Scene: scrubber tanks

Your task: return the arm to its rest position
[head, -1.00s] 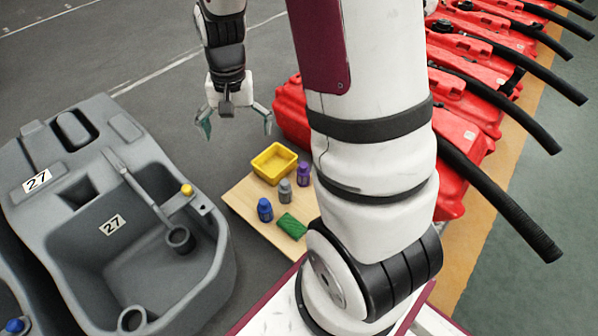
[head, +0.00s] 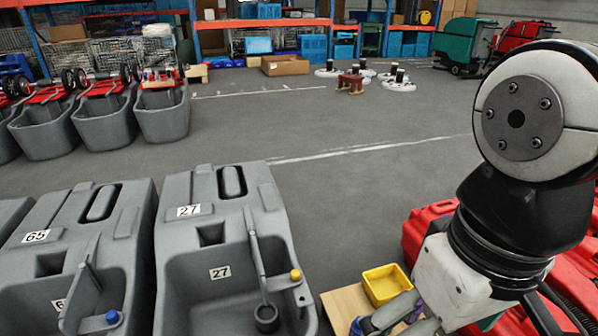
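My arm fills the right side of the head view, folded, with a large round joint at the top and black and white links below it. My gripper (head: 408,314) is at the bottom edge of the view, low on the right. Its white body and part of its fingers show, but the fingertips are partly cut off and overlap the things behind. I cannot tell how far apart the fingers are. No held object can be made out.
A wooden board (head: 343,305) with a yellow tray (head: 385,284) lies beside my gripper. Grey tank 27 (head: 215,240) stands left, red tanks (head: 425,226) right behind my arm. Open floor (head: 330,170) lies beyond. Shelving (head: 280,22) and a green machine (head: 466,45) stand far back.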

